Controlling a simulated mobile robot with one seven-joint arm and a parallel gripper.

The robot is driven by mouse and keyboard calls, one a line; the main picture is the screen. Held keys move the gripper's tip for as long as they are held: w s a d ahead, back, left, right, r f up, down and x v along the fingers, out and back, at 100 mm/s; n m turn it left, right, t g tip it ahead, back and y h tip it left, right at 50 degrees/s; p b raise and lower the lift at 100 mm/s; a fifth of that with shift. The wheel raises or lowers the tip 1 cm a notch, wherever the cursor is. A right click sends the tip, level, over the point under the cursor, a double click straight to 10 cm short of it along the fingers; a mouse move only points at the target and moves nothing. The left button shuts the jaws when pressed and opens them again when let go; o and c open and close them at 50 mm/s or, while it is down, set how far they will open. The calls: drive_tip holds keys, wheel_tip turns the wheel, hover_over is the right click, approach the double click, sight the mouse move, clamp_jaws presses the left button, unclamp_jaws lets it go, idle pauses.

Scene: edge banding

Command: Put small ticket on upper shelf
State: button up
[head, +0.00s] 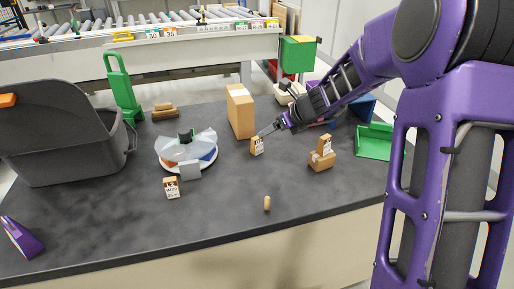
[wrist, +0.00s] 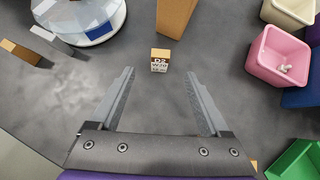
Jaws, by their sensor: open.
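A small wooden block with a white printed ticket face (head: 257,146) stands on the dark table, in front of a tall cardboard box. In the wrist view the ticket block (wrist: 160,62) reads "D2" and lies ahead, centred between the fingertips. My gripper (head: 268,130) is beside and just above it in the head view. In the wrist view my gripper (wrist: 161,76) is open, with nothing between its fingers. I cannot tell which surface is the upper shelf.
The tall cardboard box (head: 240,111) stands close behind the ticket block. A round white dispenser (head: 187,151), a grey bin (head: 66,135) and a green tray (head: 374,142) are around. A wooden dowel (head: 267,203) lies in front. A roller conveyor (head: 130,30) runs behind. The table's middle front is mostly clear.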

sight(257, 137)
drive_tip(key=b+x, duration=0.1)
drive_tip(key=x, duration=0.5)
drive_tip(key=shift+w+a+f, duration=0.15)
drive_tip(key=shift+w+f, duration=0.05)
drive_tip(key=shift+f, duration=0.05)
drive_tip(key=b+x, duration=0.1)
drive_tip(key=x, duration=0.3)
drive_tip(key=shift+f, duration=0.25)
drive_tip(key=shift+w+a+f, duration=0.2)
drive_tip(key=shift+w+f, duration=0.15)
clamp_jaws()
